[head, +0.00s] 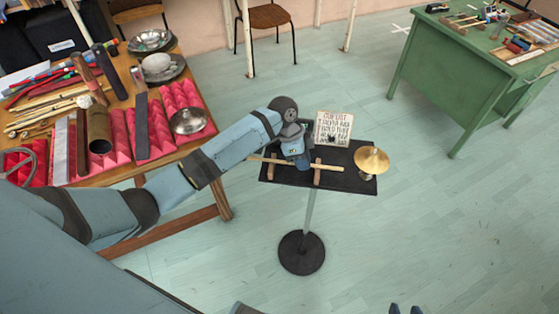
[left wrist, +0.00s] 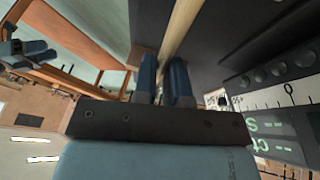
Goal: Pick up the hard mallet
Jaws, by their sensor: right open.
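A thin pale wooden stick (head: 329,167), which looks like the mallet, lies across two wooden rests on the black tray (head: 358,187) of a stand. I cannot make out a mallet head on it. My left gripper (head: 304,164) is down at the middle of the stick, between the rests, and hides part of it. In the left wrist view its blue fingers (left wrist: 163,75) stand close together on either side of the stick (left wrist: 181,28); whether they press on it is unclear. My right gripper (head: 405,311) is open and empty at the bottom edge of the head view.
A small brass cymbal (head: 371,160) stands at the tray's right end. A lettered card (head: 333,128) stands behind the stick. A wooden table (head: 120,174) crowded with sticks, pink foam and metal bowls is at left. A green desk (head: 431,72) is at upper right; floor between is clear.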

